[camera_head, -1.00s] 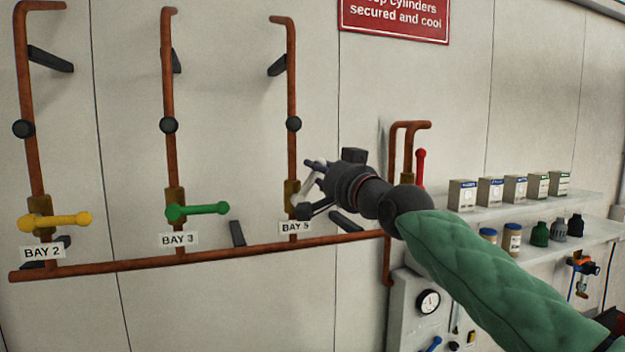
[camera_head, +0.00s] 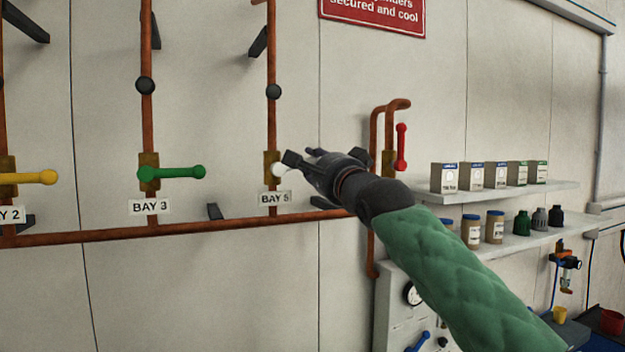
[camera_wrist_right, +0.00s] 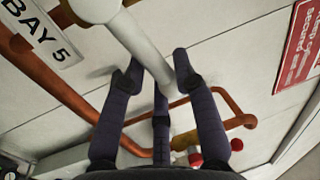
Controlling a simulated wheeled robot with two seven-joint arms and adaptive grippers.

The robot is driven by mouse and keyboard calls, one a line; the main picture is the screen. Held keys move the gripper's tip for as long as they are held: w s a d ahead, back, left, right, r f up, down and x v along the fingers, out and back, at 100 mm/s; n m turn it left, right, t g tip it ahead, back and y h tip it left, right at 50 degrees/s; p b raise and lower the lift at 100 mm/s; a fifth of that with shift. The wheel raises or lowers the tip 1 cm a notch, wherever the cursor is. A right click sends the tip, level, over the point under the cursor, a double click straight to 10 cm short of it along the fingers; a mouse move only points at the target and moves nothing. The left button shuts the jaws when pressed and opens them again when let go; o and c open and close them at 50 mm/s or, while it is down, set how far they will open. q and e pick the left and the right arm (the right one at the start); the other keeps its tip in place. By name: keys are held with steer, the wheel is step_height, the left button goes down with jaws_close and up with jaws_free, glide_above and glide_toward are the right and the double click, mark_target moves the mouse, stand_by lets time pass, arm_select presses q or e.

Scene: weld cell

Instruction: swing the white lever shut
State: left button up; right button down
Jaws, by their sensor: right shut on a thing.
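The white lever at Bay 5 shows in the head view only as its round hub (camera_head: 278,170). My right gripper hides its arm. In the right wrist view the white lever (camera_wrist_right: 147,45) runs from its hub at the top down between my fingers, roughly parallel to the long copper pipe, so it lies about level. My right gripper (camera_head: 302,156) is just right of the hub, shut on the lever; its fingertips show on either side of the bar in the wrist view (camera_wrist_right: 157,70). My left gripper is not in view.
The green lever (camera_head: 180,172) and yellow lever (camera_head: 35,178) point right, further left. A red lever (camera_head: 401,147) stands upright on the pipe behind my right arm. Shelves with boxes (camera_head: 497,176) and jars (camera_head: 494,227) are at the right. The copper manifold (camera_head: 110,234) runs below.

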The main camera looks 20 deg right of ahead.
steer(key=shift+w+a+f+m+h+b, duration=0.15)
steer(key=shift+f+m+b, duration=0.5)
steer(key=shift+b, duration=0.35)
steer(key=shift+w+f+m+h+b, duration=0.15)
steer(key=shift+f+m+b, duration=0.3)
steer(key=shift+m+b, duration=0.4)
steer(key=shift+s, duration=0.15)
steer(key=c, duration=1.3)
jaws_free()
steer(key=shift+o, duration=1.4)
steer(key=shift+r, duration=0.1)
steer(key=shift+s+r, duration=0.15)
steer(key=shift+s, duration=0.1)
